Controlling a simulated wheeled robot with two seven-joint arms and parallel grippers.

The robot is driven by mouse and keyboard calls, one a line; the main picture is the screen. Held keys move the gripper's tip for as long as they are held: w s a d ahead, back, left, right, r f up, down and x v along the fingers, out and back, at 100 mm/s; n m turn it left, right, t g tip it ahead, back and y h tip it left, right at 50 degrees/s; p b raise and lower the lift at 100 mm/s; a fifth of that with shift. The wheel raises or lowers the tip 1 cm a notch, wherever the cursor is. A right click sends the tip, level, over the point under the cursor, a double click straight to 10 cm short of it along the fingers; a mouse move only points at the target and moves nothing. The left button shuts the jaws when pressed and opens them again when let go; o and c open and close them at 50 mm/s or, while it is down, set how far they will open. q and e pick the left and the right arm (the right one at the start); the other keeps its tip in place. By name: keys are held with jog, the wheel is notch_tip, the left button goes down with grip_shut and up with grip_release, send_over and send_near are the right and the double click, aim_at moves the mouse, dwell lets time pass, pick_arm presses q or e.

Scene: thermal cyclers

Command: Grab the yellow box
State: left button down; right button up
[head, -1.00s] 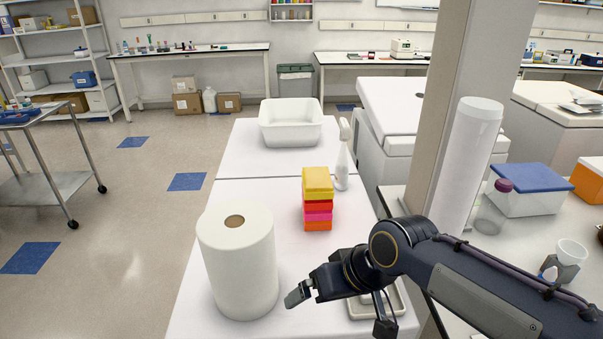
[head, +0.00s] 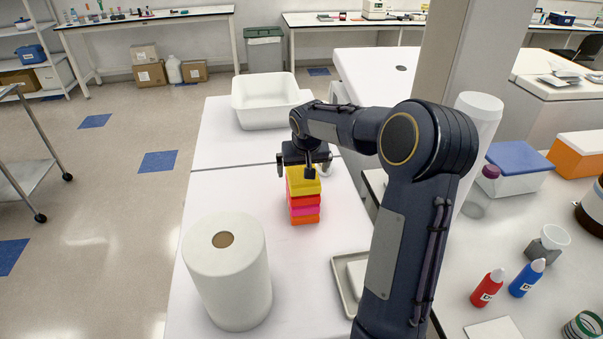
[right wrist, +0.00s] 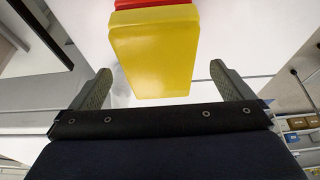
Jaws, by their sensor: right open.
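The yellow box (head: 304,182) is the top of a stack of small boxes on the white table. Below it are red, pink and orange boxes. In the right wrist view, the yellow box (right wrist: 154,52) lies ahead of the fingers, roughly between their lines, with the red box (right wrist: 135,4) at the top edge. My right gripper (head: 307,166) is above the stack, partly covering the top of the yellow box in the head view. Its two fingers are spread apart in the right wrist view (right wrist: 160,80), with nothing held. My left gripper is not in view.
A large white paper roll (head: 228,275) stands at the front left of the table (head: 230,180). A white tub (head: 265,103) sits behind the stack. A grey tray (head: 345,282) lies at the front right. Red (head: 487,287) and blue (head: 526,278) bottles stand on the right counter.

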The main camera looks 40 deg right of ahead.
jog(key=shift+x, duration=1.6)
jog(key=shift+s, duration=0.1)
jog(key=shift+c, duration=0.3)
jog(key=c, duration=1)
jog(key=shift+r, duration=0.2)
